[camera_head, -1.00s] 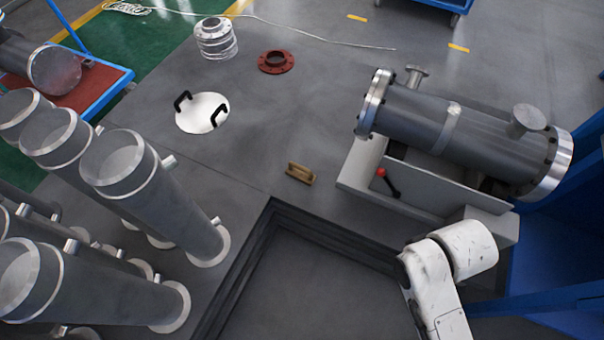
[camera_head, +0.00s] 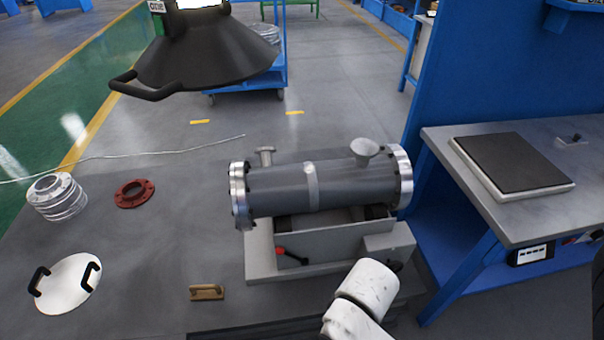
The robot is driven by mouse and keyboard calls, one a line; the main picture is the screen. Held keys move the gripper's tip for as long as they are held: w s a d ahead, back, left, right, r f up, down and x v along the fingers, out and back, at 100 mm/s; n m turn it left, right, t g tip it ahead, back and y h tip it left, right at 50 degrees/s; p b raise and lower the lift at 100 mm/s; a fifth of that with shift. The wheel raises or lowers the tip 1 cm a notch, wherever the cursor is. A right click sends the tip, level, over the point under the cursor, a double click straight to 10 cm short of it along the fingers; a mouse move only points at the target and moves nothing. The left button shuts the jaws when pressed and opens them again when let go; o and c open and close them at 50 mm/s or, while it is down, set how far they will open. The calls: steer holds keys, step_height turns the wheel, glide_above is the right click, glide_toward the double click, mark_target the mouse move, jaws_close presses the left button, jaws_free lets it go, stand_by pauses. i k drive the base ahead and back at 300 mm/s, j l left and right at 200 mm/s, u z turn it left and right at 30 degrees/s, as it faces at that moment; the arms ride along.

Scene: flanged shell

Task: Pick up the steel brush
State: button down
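Part of my white arm shows at the bottom, to the right of the brush. My gripper is outside the picture.
A grey flanged shell (camera_head: 285,188) lies on a light grey stand (camera_head: 320,246) with a red-knobbed lever. A white disc with black handles (camera_head: 68,284), a red flange (camera_head: 134,193) and stacked metal rings (camera_head: 56,198) lie left. A blue workbench (camera_head: 545,215) stands right. A dark hood (camera_head: 205,52) hangs above.

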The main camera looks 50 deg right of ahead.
mark_target(206, 293)
steer(key=i+j+u, duration=0.1)
steer(key=i+j, duration=0.15)
steer(key=i, duration=0.3)
steer(key=i+j+u, duration=0.15)
steer(key=i, duration=0.4)
